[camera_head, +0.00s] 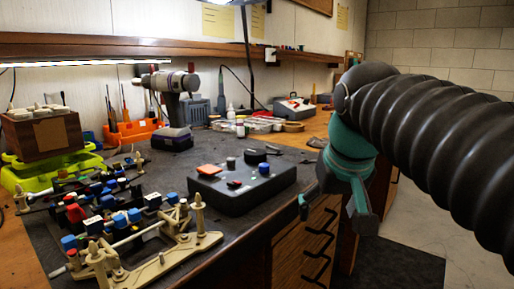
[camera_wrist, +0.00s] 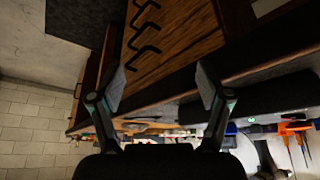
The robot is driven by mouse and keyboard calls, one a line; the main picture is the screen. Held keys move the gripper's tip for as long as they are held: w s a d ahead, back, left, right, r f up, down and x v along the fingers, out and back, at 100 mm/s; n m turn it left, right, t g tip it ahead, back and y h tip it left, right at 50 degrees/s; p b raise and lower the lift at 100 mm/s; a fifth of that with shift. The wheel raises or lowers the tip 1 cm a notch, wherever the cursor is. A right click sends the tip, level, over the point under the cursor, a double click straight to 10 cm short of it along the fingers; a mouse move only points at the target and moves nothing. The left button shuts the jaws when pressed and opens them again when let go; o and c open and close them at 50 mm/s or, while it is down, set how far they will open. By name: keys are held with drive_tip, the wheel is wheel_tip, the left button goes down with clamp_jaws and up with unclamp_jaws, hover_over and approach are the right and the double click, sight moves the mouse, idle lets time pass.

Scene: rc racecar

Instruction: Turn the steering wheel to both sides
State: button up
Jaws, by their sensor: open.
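A dark control box (camera_head: 243,190) lies on the workbench mat in the head view, with an orange pad, a red-topped button and blue-topped knobs on it. A low black round part (camera_head: 255,156) shows at its back edge; I cannot tell whether it is the steering wheel. No steering wheel can be made out clearly. My gripper (camera_head: 334,206) is to the right of the box, beyond the bench edge and in front of the wooden drawers, touching nothing that I can see. In the wrist view my gripper (camera_wrist: 162,88) has its two fingers spread, with nothing between them.
A beige frame (camera_head: 148,250) with several blue-capped parts is at the front left of the bench. A green tray (camera_head: 55,170), an orange tool holder (camera_head: 133,131) and a drill (camera_head: 168,82) stand behind. Drawers with black handles (camera_wrist: 146,58) face my gripper. Floor is open at right.

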drive_tip(key=w+a+r, duration=0.3)
drive_tip(key=w+r, duration=0.1)
drive_tip(key=r, duration=0.2)
drive_tip(key=w+a+r, duration=0.3)
drive_tip(key=w+r, duration=0.1)
drive_tip(key=r, duration=0.3)
approach(256, 152)
drive_tip(key=shift+g, duration=0.3)
drive_tip(key=b+x, duration=0.2)
drive_tip(key=x, duration=0.1)
drive_tip(key=b+x, duration=0.2)
drive_tip(key=x, duration=0.1)
drive_tip(key=b+x, duration=0.2)
drive_tip(key=x, duration=0.1)
drive_tip(key=shift+w+a+r+b, duration=0.1)
drive_tip(key=shift+w+r+b, duration=0.05)
drive_tip(key=shift+w+b, duration=0.2)
drive_tip(key=c, duration=1.2)
